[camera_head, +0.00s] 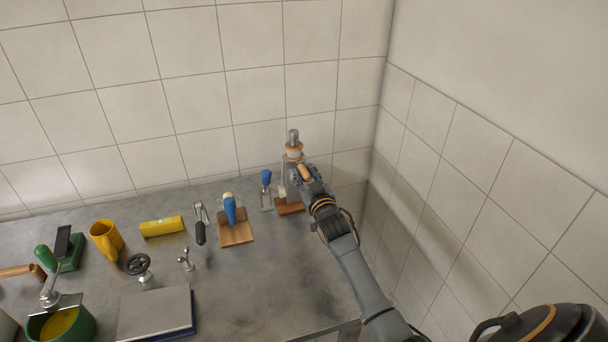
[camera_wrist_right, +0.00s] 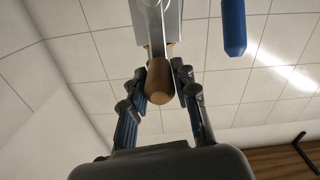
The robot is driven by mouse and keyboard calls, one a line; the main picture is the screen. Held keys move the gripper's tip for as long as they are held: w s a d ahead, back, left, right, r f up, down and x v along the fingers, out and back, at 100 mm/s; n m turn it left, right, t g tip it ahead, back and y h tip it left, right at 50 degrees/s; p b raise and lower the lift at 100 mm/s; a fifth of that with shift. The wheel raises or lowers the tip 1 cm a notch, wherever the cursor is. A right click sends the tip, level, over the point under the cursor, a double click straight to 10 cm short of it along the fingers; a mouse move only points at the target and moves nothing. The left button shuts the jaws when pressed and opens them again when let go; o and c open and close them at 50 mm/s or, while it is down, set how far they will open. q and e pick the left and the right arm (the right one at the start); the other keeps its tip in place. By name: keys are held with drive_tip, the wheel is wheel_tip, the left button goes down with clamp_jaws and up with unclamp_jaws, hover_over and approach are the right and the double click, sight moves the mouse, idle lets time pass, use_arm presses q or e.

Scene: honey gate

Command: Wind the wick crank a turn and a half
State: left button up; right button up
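The wick crank (camera_head: 292,150) stands at the back right of the worktop, near the corner of the walls. It has an upright metal part with a pale collar, a wooden base block and a wooden handle (camera_head: 304,173). My right gripper (camera_head: 302,178) is at the handle. In the right wrist view, the rounded wooden handle (camera_wrist_right: 160,82) sits between the two fingertips (camera_wrist_right: 160,75), which close in on both its sides. The metal crank arm (camera_wrist_right: 156,25) runs up from it. My gripper hides part of the crank in the head view. My left gripper is not in view.
Left of the crank stand a blue-handled tool (camera_head: 266,190) and a blue-handled piece on a wooden block (camera_head: 236,232). Tiled walls close the back and right.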

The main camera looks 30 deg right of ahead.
drive_tip(key=shift+o, duration=1.4)
drive_tip(key=shift+s, duration=0.1)
drive_tip(key=v, duration=1.2)
drive_tip(key=shift+f, duration=0.1)
